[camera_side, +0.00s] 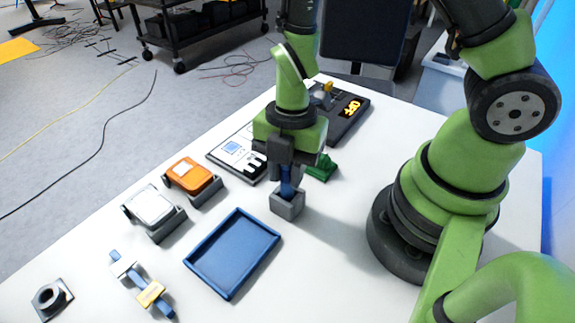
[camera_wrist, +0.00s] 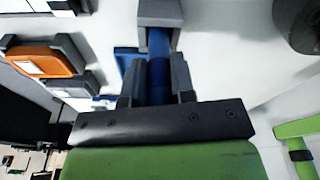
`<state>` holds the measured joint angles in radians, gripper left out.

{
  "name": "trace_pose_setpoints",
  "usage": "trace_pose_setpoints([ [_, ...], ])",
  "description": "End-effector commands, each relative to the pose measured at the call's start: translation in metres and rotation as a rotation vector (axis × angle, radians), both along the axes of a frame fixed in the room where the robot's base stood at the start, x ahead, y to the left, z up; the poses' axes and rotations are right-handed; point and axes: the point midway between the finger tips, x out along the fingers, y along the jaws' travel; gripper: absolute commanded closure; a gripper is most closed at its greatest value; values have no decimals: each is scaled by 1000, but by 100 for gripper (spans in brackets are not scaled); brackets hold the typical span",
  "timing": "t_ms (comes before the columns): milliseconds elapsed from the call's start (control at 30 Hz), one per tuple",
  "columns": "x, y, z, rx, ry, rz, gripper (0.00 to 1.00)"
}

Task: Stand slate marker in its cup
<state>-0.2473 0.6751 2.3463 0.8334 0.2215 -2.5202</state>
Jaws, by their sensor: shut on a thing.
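The slate-blue marker (camera_side: 287,185) is held upright between the fingers of my gripper (camera_side: 285,168). In the wrist view, the marker (camera_wrist: 158,48) runs from between the fingers of my gripper (camera_wrist: 158,82) to the grey cup. The square grey cup (camera_side: 288,206) stands on the white table directly below my gripper. It also shows at the top of the wrist view (camera_wrist: 160,12). The marker's lower end meets the cup's opening and appears to be inside it. How deep it sits is hidden.
A blue tray (camera_side: 234,292) lies left of the cup. Orange (camera_side: 194,174) and white (camera_side: 153,205) box-like devices stand farther left. A green object (camera_side: 322,167) sits close behind the cup. A blue-and-yellow piece (camera_side: 143,287) lies near the front. The table right of the cup is clear.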

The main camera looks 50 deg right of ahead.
Motion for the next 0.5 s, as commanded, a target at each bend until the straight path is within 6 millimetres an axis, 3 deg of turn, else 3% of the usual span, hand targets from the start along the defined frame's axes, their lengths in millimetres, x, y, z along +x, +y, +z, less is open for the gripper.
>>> trace_pose_setpoints([
  [267,0,0,-1,0,0,0,100],
  [300,0,0,-1,0,0,0,67],
  [400,0,0,-1,0,0,0,47],
  [500,0,0,-1,0,0,0,47],
])
